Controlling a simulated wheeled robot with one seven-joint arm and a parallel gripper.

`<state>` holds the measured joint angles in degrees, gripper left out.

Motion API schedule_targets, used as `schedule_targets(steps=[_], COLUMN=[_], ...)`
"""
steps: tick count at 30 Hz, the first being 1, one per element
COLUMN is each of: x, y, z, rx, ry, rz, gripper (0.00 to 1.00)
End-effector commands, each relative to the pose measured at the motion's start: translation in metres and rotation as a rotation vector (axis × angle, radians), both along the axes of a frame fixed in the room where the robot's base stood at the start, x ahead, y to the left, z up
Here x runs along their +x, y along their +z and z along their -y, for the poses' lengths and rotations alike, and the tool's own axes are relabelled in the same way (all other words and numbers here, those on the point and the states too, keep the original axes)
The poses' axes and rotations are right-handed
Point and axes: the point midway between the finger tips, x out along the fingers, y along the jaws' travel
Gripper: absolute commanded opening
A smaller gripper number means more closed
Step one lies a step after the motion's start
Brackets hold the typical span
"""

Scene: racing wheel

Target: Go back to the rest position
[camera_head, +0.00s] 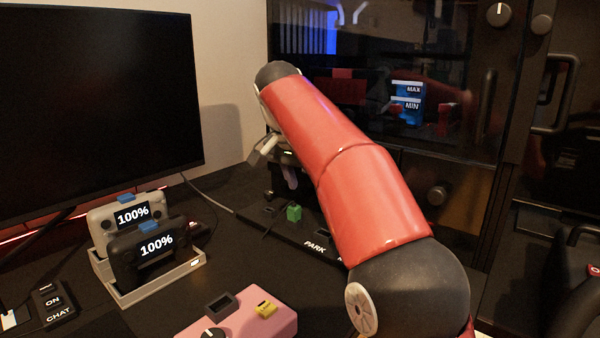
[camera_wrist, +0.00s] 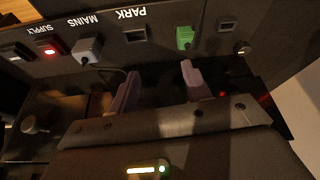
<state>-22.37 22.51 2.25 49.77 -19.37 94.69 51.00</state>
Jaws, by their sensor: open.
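My gripper shows in the wrist view (camera_wrist: 160,88), its two pale purple fingers spread apart with nothing between them. It points at a black socket strip (camera_wrist: 115,62), with the fingertips just short of it. In the head view my gripper (camera_head: 284,172) is partly hidden behind my red arm, above the back of the desk. A green plug (camera_wrist: 184,38) sits in the strip, apart from the fingers; it also shows in the head view (camera_head: 294,213). A grey plug (camera_wrist: 88,50) sits by the MAINS label.
A monitor (camera_head: 95,110) stands at the left. Two handheld devices reading 100% stand in a pale dock (camera_head: 160,284). A pink box (camera_head: 240,318) lies at the front. A dark glass-fronted cabinet (camera_head: 440,60) stands behind my arm. A red-lit switch (camera_wrist: 52,48) is on the strip.

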Motion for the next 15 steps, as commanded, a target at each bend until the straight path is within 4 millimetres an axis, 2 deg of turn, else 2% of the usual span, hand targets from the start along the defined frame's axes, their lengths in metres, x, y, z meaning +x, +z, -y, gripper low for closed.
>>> schedule_targets(steps=[1, 3, 8, 11, 15], x=[-0.016, -0.037, -0.092, -0.132, -0.190], y=[0.006, 0.005, -0.010, -0.029, -0.068], z=[0.019, 0.040, 0.082, 0.105, 0.131], rx=[0.002, 0.000, 0.002, 0.003, 0.004], ry=[0.035, 0.098, 0.228, 0.299, 0.387], rz=[0.001, -0.001, 0.004, 0.013, 0.035], gripper=[0.48, 0.48, 0.48, 0.48, 0.48])
